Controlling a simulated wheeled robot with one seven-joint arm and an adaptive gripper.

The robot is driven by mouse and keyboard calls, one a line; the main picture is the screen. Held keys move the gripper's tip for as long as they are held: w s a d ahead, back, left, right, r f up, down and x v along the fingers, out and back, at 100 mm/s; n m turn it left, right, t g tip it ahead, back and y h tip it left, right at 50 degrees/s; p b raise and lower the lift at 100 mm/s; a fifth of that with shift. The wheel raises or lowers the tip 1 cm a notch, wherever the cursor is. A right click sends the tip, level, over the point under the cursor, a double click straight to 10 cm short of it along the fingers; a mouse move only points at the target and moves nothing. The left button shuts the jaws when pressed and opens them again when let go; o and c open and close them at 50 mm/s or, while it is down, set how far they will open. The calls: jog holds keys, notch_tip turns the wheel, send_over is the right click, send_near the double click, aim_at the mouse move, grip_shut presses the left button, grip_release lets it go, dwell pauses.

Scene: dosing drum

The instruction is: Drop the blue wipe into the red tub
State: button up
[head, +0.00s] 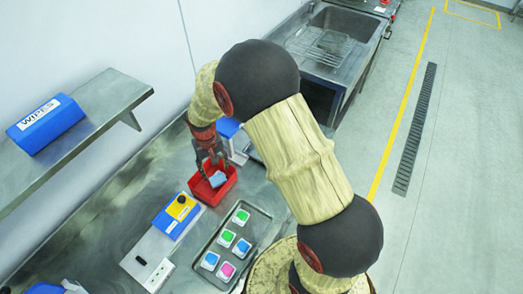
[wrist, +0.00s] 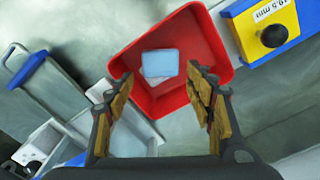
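The red tub (head: 229,184) stands on the steel bench and fills the upper middle of the wrist view (wrist: 211,35). The blue wipe (head: 217,179) is a small light-blue square inside the tub's outline. In the wrist view the wipe (wrist: 160,62) shows beyond my fingertips, with a paler edge or layer below it; I cannot tell whether it lies flat on the tub floor. My gripper (head: 211,165) is over the tub, pointing down. In the wrist view its two fingers (wrist: 160,77) are wide apart with nothing held between them.
A blue and yellow timer box (head: 178,213) stands close beside the tub. A metal tray (head: 207,278) with several coloured squares lies in front. A blue WIPES box (head: 46,123) is on the wall shelf. A sink (head: 345,22) is at the back.

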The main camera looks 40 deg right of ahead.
jog(key=o, duration=0.3)
notch_tip(320, 180, up, 12)
dwell(0.7)
dwell(0.4)
jog(key=s+r+t+b, duration=0.2)
jog(key=s+r, duration=0.1)
jog(key=s, duration=0.4)
jog(key=s+r+n+t+b, duration=0.1)
jog(key=s+r+b, duration=0.2)
jog(key=s, duration=0.5)
jog(key=s+r+t+b, duration=0.2)
jog(key=s+r, duration=0.3)
jog(key=s, duration=0.3)
jog(key=shift+s+r+n+t, duration=0.15)
jog(key=shift+s+n+t, duration=0.15)
jog(key=shift+n, duration=0.1)
jog(key=shift+w, duration=0.1)
dwell(1.4)
